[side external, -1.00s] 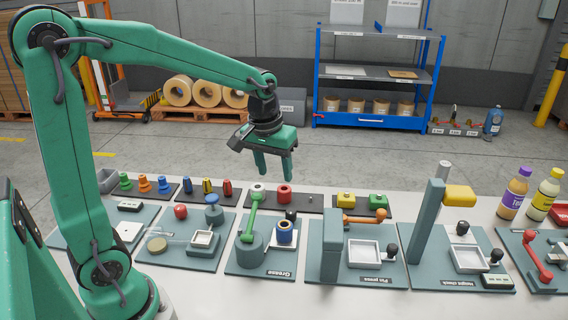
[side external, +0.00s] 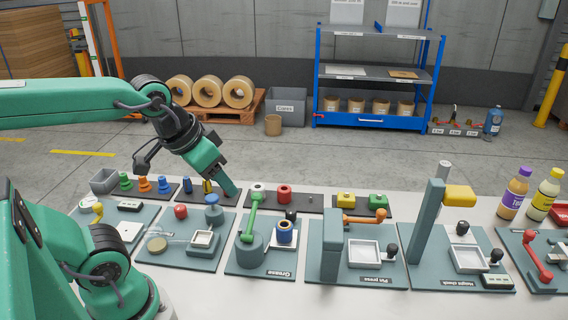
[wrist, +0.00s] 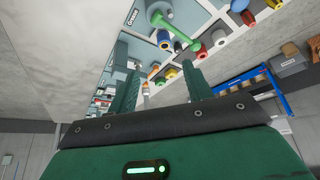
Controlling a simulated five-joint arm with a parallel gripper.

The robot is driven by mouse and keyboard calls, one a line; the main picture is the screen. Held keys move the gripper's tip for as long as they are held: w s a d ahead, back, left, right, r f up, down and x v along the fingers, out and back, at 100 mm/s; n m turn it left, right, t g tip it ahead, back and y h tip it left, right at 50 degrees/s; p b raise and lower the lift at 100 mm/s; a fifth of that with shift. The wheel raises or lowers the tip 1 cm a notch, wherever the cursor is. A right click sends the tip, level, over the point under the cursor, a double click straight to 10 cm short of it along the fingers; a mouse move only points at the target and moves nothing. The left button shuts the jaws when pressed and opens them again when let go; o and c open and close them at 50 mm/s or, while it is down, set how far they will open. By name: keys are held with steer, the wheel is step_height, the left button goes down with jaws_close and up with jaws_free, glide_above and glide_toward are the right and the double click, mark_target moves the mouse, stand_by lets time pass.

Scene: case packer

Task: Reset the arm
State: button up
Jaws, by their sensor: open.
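My gripper (side external: 232,190) is in the side external view, low above the back row of the bench, tilted down to the right. The bench stations show beyond the fingers.
The Grease station (side external: 250,248) with its green lever stands just right of and in front of my gripper. The Pin press (side external: 330,250) and Height check (side external: 430,225) posts rise further right. A blue shelf (side external: 380,120) stands behind on the floor.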

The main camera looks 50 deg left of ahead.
steer(key=shift+s+f, duration=0.1)
steer(key=shift+s, duration=0.45)
